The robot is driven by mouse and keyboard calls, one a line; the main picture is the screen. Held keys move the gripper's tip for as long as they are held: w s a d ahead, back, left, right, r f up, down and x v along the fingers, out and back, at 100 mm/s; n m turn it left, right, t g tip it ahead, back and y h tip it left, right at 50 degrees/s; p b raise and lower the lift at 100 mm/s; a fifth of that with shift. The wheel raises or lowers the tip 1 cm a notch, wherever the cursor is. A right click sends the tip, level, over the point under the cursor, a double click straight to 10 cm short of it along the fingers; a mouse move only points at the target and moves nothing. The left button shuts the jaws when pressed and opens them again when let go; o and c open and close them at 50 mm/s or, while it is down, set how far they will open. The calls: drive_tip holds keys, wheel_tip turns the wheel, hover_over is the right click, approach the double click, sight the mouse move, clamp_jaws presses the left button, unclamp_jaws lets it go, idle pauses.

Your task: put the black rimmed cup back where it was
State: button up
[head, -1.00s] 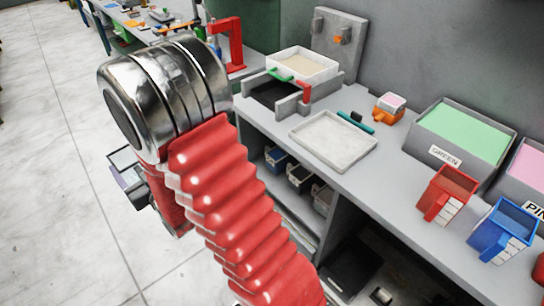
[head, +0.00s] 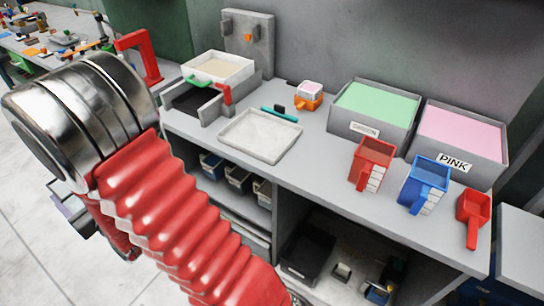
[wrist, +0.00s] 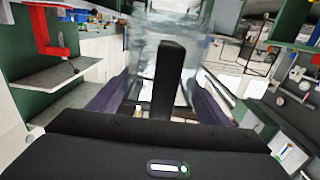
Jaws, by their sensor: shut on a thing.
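My gripper (wrist: 165,98) is shut on a clear, see-through cup (wrist: 182,30), held between its two dark fingers at the top middle of the wrist view. The cup is blurred and cut off by the top edge, so I cannot make out a black rim. A dark upright bar stands in front of it and hides part of it. In the head view my gripper (head: 72,208) is mostly behind my red sleeved arm, and the cup cannot be made out there. No other clear cup shows on the bench.
Open shelves lie below. Floor is clear at lower left.

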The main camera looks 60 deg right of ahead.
drive_tip(key=s+d+r+m+g+h, duration=0.25)
drive_tip(key=s+d+m+h, duration=0.2)
drive_tip(key=d, duration=0.75)
drive_tip(key=s+d+r+m+g+h, duration=0.1)
drive_tip(key=s+d+m+g+h, duration=0.3)
drive_tip(key=d, duration=0.7)
drive_tip(key=s+d+r+m+g+h, duration=0.25)
drive_tip(key=s+d+h, duration=0.3)
drive_tip(key=d, duration=0.65)
drive_tip(key=s+d+m+g, duration=0.3)
drive_tip(key=s+d+g, duration=0.2)
drive_tip(key=s, duration=0.6)
drive_tip(key=s+d+m+g, duration=0.4)
drive_tip(key=s+d+g, duration=0.1)
drive_tip(key=s, duration=0.7)
drive_tip(key=s+d+r+m+g, duration=0.1)
drive_tip(key=s+d+m+g, duration=0.3)
drive_tip(key=s+g, duration=0.3)
drive_tip(key=s+d, duration=0.1)
drive_tip(key=s, duration=0.4)
drive_tip(key=shift+d, duration=0.15)
drive_tip(key=shift+f, duration=2.95)
drive_tip(key=shift+f, duration=0.1)
drive_tip(key=shift+f, duration=1.95)
